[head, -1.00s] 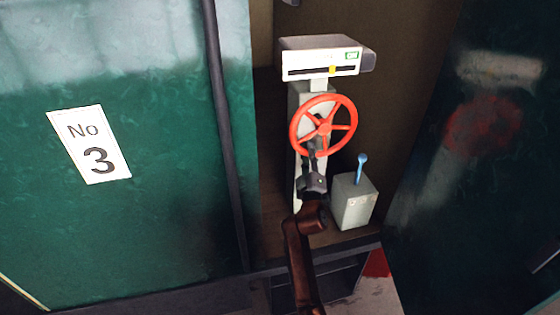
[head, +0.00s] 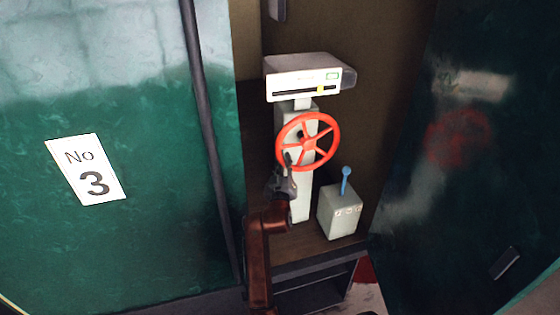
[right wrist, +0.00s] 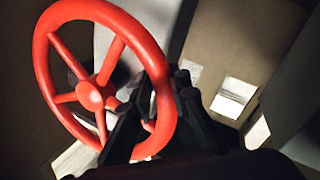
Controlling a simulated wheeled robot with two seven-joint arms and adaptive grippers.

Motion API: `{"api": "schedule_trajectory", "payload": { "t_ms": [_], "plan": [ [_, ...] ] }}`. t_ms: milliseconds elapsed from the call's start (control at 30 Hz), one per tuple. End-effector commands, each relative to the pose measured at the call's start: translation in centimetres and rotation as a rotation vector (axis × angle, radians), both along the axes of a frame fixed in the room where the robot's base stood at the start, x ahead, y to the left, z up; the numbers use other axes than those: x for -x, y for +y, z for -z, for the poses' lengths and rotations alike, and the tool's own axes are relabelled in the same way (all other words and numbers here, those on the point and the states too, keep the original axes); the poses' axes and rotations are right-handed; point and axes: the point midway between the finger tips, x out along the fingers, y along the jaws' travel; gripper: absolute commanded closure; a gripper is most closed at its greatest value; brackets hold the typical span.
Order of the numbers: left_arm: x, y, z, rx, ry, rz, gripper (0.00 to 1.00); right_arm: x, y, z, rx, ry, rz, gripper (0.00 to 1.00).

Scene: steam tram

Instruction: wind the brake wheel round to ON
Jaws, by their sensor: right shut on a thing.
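The red brake wheel (head: 321,117) is mounted on a pale grey post (head: 301,200). Above it is a white indicator panel (head: 280,85) with a dark slot. A yellow-green marker (head: 320,89) sits right of the slot's middle, short of the right end. My right gripper (head: 287,161) is shut on the wheel's rim at the lower left. In the right wrist view its dark fingers (right wrist: 157,112) straddle the rim of the wheel (right wrist: 91,95). My left gripper is out of view.
A grey box (head: 340,213) with a blue lever (head: 345,180) stands right of the post, close to my right arm. A green panel (head: 130,240) with a No 3 plate (head: 86,170) is at left. A glossy dark green panel (head: 450,210) is at right.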

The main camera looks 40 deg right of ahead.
Motion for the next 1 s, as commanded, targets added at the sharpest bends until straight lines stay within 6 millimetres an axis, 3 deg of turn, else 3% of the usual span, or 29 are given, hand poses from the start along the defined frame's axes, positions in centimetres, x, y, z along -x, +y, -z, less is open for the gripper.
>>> {"api": "schedule_trajectory", "payload": {
  "t_ms": [367, 400, 667, 1000],
  "plan": [
    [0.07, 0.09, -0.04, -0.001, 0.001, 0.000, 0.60, 0.00, 0.02, -0.38, -0.001, -0.010, -0.002, 1.00],
    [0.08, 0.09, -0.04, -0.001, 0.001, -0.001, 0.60, 0.01, 0.02, -0.39, 0.000, -0.011, -0.002, 0.83],
    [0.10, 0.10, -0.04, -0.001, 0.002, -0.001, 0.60, 0.05, -0.03, -0.31, -0.001, -0.007, -0.001, 0.65],
    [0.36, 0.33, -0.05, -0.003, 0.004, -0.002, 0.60, 0.06, -0.06, -0.77, 0.001, -0.008, 0.000, 0.65]
  ]
}}
